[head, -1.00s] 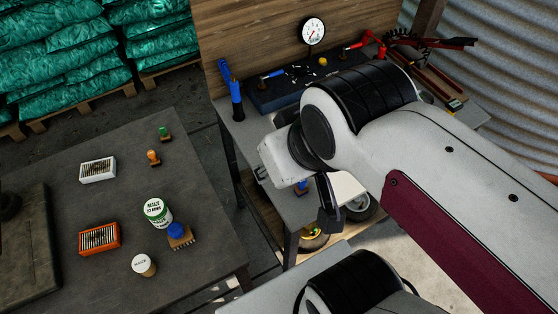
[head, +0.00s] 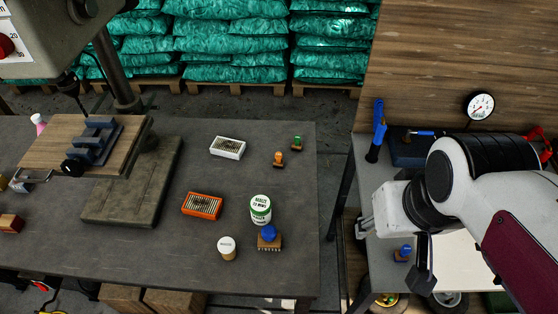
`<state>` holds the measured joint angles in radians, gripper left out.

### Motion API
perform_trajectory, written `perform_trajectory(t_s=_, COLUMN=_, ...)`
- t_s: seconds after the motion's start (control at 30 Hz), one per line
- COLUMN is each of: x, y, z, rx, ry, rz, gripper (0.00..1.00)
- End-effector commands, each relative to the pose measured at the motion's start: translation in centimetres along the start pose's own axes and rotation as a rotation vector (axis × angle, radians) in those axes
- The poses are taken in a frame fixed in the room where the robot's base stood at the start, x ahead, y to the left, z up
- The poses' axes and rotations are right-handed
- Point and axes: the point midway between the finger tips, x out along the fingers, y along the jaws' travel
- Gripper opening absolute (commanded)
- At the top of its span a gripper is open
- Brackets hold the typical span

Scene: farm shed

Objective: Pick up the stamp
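Several small stamps with round knobs on wooden blocks are in view. A blue-knobbed stamp (head: 269,240) stands near the right front of the dark table (head: 200,262). An orange-knobbed stamp (head: 279,160) and a green-knobbed stamp (head: 297,144) stand farther back on that table. Another blue-knobbed stamp (head: 403,253) is on the grey bench at right, just left of my gripper. My gripper (head: 424,280) hangs over that bench, right of the dark table and clear of its stamps. Only a dark finger part shows, so its opening is hidden.
A green-and-white can (head: 260,209) stands right behind the table's blue stamp, and a pale-lidded jar (head: 227,248) is to its left. An orange box (head: 202,206) and a white box (head: 227,147) lie nearby. A drill press vise (head: 95,140) occupies the left.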

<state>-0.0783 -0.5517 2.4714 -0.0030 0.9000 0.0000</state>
Motion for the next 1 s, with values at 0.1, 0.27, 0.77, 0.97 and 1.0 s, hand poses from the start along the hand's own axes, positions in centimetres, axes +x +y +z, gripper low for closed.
perform_trajectory(t_s=0.1, x=1.0, y=-0.4, z=-0.7, rx=-0.024, ry=-0.045, rz=-0.001, gripper=0.36)
perform_trajectory(t_s=0.27, x=2.3, y=-0.8, z=-1.9, rx=-0.055, ry=-0.090, rz=0.001, gripper=0.36)
perform_trajectory(t_s=0.77, x=7.2, y=-2.5, z=-6.7, rx=-0.125, ry=-0.181, rz=0.025, gripper=0.36)
perform_trajectory(t_s=0.97, x=9.7, y=-3.4, z=-8.8, rx=-0.144, ry=-0.203, rz=0.039, gripper=0.36)
perform_trajectory(t_s=1.0, x=10.3, y=-3.6, z=-9.2, rx=-0.147, ry=-0.207, rz=0.041, gripper=0.36)
